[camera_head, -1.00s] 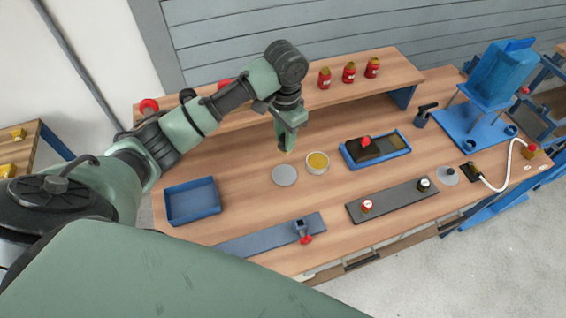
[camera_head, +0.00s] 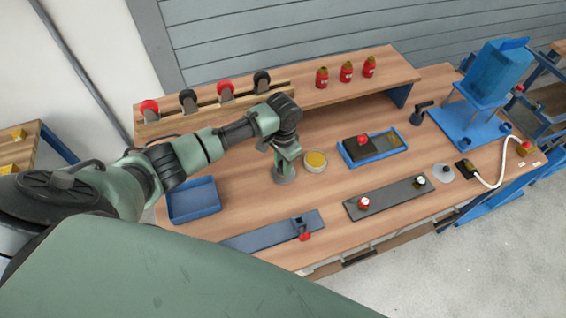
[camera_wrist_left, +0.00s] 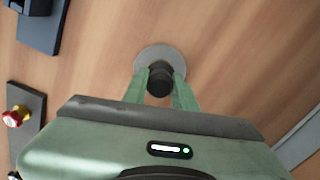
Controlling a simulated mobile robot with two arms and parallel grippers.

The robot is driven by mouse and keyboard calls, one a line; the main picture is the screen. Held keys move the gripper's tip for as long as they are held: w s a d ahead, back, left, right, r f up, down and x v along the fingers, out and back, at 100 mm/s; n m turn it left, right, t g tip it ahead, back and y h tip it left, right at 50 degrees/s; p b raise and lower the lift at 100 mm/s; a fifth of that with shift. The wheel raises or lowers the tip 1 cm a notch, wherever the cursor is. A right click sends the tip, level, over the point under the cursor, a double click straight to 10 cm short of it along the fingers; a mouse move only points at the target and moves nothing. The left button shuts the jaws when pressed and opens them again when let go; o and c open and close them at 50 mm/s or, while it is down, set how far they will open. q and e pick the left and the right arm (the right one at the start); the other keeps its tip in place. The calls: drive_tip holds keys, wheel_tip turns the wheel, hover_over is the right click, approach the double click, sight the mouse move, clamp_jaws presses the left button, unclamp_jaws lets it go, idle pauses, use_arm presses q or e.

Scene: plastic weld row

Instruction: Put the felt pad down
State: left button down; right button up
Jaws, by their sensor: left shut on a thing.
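My left gripper (camera_head: 286,168) is shut on a dark round piece, the felt pad (camera_wrist_left: 160,82), which shows between the two fingers in the left wrist view. In the head view the fingers hide it. The disc also shows behind the pad in the wrist view (camera_wrist_left: 160,52). Whether the pad touches the disc cannot be told. My right gripper is not in view.
A round tin with yellow content (camera_head: 316,161) stands close right of the disc. A blue tray (camera_head: 193,200) lies left, a blue-rimmed tray (camera_head: 372,149) right. Dark strips with red knobs lie in front. A raised shelf (camera_head: 300,97) carries rollers and red bottles.

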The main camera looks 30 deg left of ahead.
use_arm(q)
drive_tip(key=shift+f, duration=0.1)
drive_tip(key=c, duration=1.1)
unclamp_jaws()
wheel_tip(320, 180, up, 12)
drive_tip(key=shift+r+b, duration=0.2)
drive_tip(key=shift+b, duration=0.55)
